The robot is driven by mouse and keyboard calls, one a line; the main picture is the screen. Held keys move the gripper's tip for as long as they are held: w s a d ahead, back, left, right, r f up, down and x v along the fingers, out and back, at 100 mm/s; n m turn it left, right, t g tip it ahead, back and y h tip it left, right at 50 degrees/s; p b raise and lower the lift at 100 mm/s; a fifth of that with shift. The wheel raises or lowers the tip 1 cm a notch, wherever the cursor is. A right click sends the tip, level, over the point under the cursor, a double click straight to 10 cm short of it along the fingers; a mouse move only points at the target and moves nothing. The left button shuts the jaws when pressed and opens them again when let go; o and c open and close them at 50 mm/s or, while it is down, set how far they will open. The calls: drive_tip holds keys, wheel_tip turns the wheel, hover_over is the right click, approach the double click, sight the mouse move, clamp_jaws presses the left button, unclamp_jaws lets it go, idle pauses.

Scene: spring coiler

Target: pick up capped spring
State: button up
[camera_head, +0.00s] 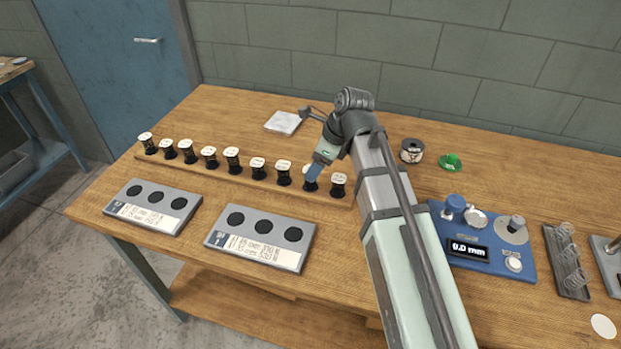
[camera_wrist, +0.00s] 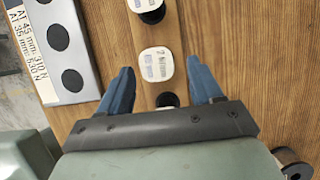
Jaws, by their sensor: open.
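Capped springs, black with cream label caps, stand in a row on a wooden strip (camera_head: 210,178) across the table. My gripper (camera_head: 314,174) is over the right part of this row, pointing down. In the wrist view, my gripper (camera_wrist: 158,66) is open, with its blue fingers on either side of one capped spring (camera_wrist: 156,64). The fingers look apart from it. In the head view, that capped spring (camera_head: 311,184) is partly covered by my gripper. Another capped spring (camera_wrist: 145,6) shows beyond it, and a dark piece (camera_wrist: 167,99) shows partly under the gripper body. The cap print is too small to read.
Two grey trays with three dark round recesses each stand in front, at left (camera_head: 136,219) and centre (camera_head: 262,262). A blue gauge (camera_head: 508,255) reading 0.0 mm and a spring rack (camera_head: 568,262) are at right. A spool (camera_head: 411,151) and a white pad (camera_head: 283,122) are behind.

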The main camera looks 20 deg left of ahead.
sight(284, 174)
drive_tip(key=shift+x, duration=2.6)
drive_tip(key=shift+s+a, duration=0.15)
drive_tip(key=shift+a, duration=0.05)
drive_tip(key=shift+c, duration=0.4)
drive_tip(key=c, duration=1)
drive_tip(key=shift+r, duration=0.15)
